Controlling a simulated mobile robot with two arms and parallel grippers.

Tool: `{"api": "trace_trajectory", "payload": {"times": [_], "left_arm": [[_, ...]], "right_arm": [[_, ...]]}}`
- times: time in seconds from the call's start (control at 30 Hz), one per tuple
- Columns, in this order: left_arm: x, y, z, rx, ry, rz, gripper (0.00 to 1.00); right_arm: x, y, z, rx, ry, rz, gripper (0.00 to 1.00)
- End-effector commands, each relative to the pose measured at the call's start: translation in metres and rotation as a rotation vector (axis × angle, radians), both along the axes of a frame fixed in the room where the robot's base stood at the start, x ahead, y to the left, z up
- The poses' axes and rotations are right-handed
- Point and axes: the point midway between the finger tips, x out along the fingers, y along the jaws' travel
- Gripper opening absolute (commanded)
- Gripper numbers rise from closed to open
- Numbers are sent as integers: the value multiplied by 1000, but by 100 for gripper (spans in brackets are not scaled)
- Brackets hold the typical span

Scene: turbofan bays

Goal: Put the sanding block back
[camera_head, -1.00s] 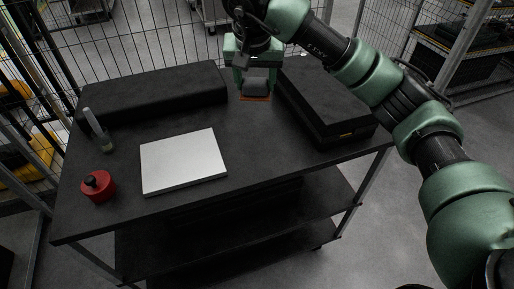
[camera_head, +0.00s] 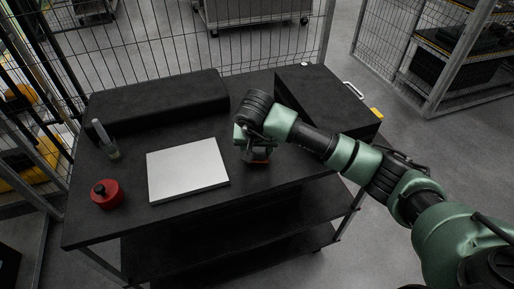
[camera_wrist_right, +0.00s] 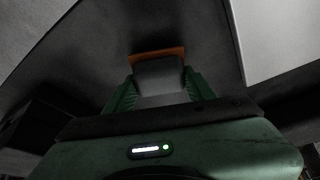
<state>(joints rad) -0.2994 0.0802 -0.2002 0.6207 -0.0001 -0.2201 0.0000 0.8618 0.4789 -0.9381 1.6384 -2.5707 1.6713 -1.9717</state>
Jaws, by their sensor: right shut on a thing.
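The sanding block is a grey block with an orange-brown bottom edge; it shows in the head view (camera_head: 260,161) and the right wrist view (camera_wrist_right: 158,72). My right gripper (camera_head: 250,151) is shut on it, with the green fingers (camera_wrist_right: 160,88) on both sides of it. The block is low at the black tabletop, to the right of the white panel (camera_head: 188,168). I cannot tell whether it touches the tabletop. The arm and wrist hide part of the block in the head view. My left gripper is not in view.
A long black block (camera_head: 158,105) lies along the back of the table (camera_head: 120,222). A red tin (camera_head: 106,194) and a small bottle (camera_head: 105,140) stand at the left. A black case (camera_head: 325,97) lies at the right. Wire fencing stands behind.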

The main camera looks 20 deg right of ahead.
Motion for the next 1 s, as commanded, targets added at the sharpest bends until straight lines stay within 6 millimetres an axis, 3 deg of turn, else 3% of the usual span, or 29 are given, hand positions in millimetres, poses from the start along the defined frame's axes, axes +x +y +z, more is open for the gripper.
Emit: {"api": "trace_trajectory", "payload": {"times": [0.1,0.43,0.47,0.5,0.53,0.83,1.0], "left_arm": [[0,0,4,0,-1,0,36],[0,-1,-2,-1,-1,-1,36],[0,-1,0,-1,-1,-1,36],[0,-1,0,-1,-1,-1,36],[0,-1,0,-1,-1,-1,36],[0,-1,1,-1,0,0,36],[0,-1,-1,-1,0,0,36]], "right_arm": [[0,0,-10,0,0,0,22],[0,0,-14,-1,-2,0,22],[0,0,-12,-1,-2,0,63],[0,0,-12,0,-1,0,74],[0,0,-12,0,-1,0,76],[0,0,-11,-1,-1,1,76],[-2,2,1,0,-6,2,76]]}}
